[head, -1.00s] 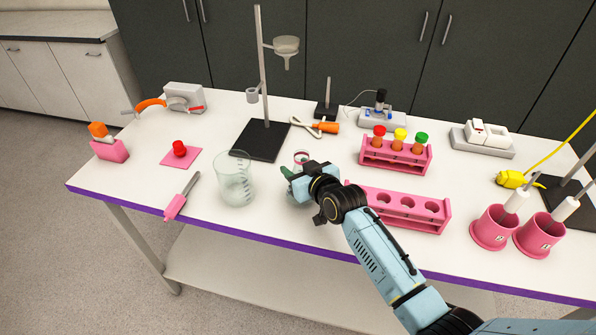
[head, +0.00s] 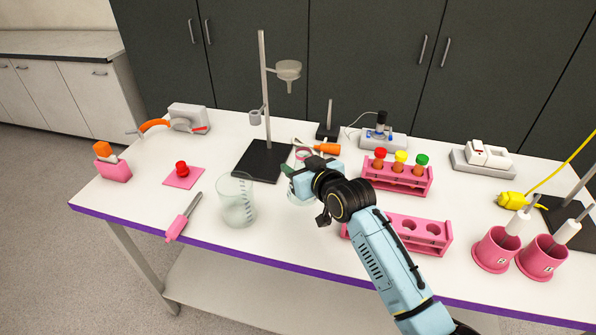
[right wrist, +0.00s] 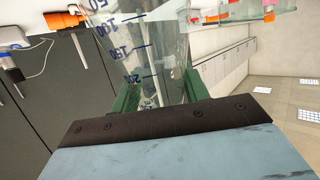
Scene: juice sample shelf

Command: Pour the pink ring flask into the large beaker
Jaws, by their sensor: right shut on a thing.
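The large beaker (head: 237,203) is clear glass and stands upright near the table's front edge, left of my right gripper. My right gripper (head: 291,180) is shut on the pink ring flask (head: 303,154), a clear flask with a pinkish ring at its neck. The gripper hides part of the flask, which looks roughly upright and lifted off the table. In the right wrist view the flask (right wrist: 135,45) shows blue graduation marks between the green fingers (right wrist: 160,88). My left gripper is not in view.
A stand with a black base (head: 262,162) and funnel (head: 288,70) is behind the beaker. A pink-handled tool (head: 183,219) lies left of the beaker. A pink rack (head: 425,233) is right of my gripper, with a tube rack (head: 397,180) behind it.

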